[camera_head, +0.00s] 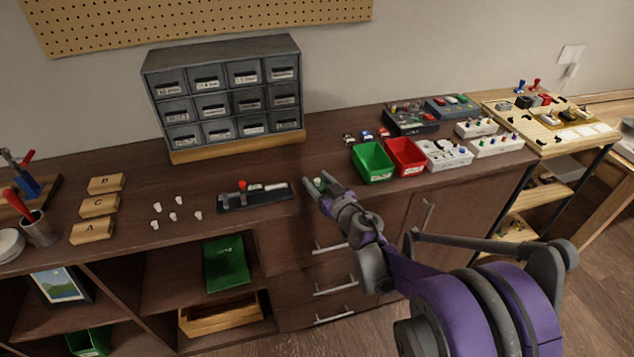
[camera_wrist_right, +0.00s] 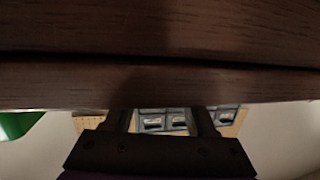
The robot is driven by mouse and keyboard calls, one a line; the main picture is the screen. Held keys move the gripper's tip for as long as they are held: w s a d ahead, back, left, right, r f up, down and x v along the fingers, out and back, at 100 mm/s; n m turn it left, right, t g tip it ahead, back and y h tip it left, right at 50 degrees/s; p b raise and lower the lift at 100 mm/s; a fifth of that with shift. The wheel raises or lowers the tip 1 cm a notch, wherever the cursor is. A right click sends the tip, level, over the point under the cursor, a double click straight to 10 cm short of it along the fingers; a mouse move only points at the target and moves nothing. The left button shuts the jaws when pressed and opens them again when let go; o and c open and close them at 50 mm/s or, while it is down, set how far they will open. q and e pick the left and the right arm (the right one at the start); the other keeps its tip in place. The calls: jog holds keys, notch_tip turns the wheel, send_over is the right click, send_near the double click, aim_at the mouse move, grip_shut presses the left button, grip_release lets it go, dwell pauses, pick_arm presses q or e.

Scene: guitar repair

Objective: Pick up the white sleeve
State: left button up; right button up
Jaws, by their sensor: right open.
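My right gripper (camera_head: 319,184) is open at the bench's front edge, right of the black tray. A small whitish-green thing (camera_head: 318,182) shows between its fingertips in the head view; I cannot tell whether it is a white sleeve. In the right wrist view my right gripper (camera_wrist_right: 163,118) has its fingers apart, with nothing visible held and dark wood close above. Several small white pieces (camera_head: 174,216) stand on the bench left of the tray, well apart from the gripper; they may be sleeves. My left gripper is not in view.
The black tray (camera_head: 230,205) holds small parts, one red. Green (camera_head: 374,162) and red (camera_head: 405,156) bins stand right of the gripper. A grey drawer cabinet (camera_head: 222,92) stands behind. Wooden blocks (camera_head: 98,206) lie at left. Bare bench (camera_head: 325,150) lies behind the gripper.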

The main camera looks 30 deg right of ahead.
jog(key=shift+w, duration=0.25)
grip_shut()
dwell(0.3)
